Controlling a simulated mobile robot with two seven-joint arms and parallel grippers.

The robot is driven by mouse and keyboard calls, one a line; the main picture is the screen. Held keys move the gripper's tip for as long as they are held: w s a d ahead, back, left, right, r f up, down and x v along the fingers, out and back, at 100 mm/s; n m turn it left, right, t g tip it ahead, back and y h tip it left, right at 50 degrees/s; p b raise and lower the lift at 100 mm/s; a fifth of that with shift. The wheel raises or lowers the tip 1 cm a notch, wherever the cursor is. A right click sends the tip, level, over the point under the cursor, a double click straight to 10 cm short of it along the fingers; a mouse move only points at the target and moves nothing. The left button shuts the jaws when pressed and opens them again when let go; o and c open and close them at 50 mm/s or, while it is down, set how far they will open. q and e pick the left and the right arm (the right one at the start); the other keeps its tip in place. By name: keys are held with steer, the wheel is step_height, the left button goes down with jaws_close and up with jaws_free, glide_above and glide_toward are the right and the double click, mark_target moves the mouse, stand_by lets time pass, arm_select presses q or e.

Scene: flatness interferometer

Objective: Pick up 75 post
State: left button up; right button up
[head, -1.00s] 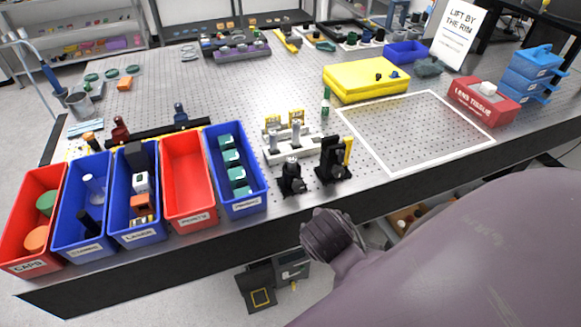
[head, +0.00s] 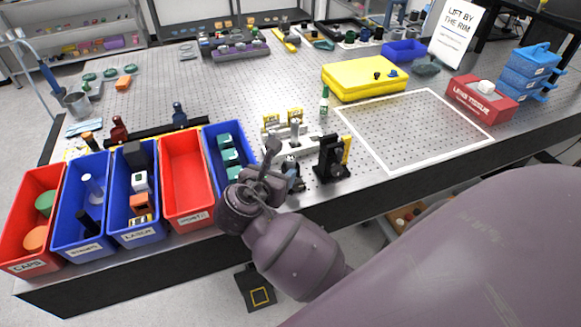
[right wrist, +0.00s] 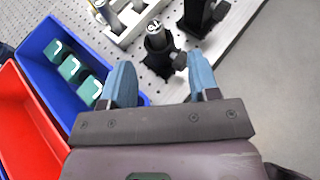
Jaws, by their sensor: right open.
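A short silver post (right wrist: 154,30) with dark marks on its top stands upright in a black holder (right wrist: 160,58) in the right wrist view; I cannot read the marks surely. My right gripper is open, its blue fingertips (right wrist: 160,68) on either side of the view just short of that holder, with nothing between them. In the head view the right gripper (head: 281,168) covers most of this holder. My left gripper is out of view.
A black mount (head: 330,160) with a yellow part stands right of the gripper. The blue bin (head: 212,140) with teal pieces and the empty red bin (head: 187,175) are to its left. A white-outlined area (head: 420,130) is clear.

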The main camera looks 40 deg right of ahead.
mark_target(289, 160)
steer(key=x, duration=0.4)
steer(key=shift+w+d+f, duration=0.15)
steer(key=shift+w+d, duration=0.05)
steer(key=shift+w+a+x, duration=0.1)
steer(key=shift+w+x, duration=0.05)
steer(key=shift+x, duration=1.2)
steer(key=shift+w+a+x, duration=0.15)
steer(key=shift+x, duration=1.2)
steer(key=shift+f, duration=0.1)
jaws_close()
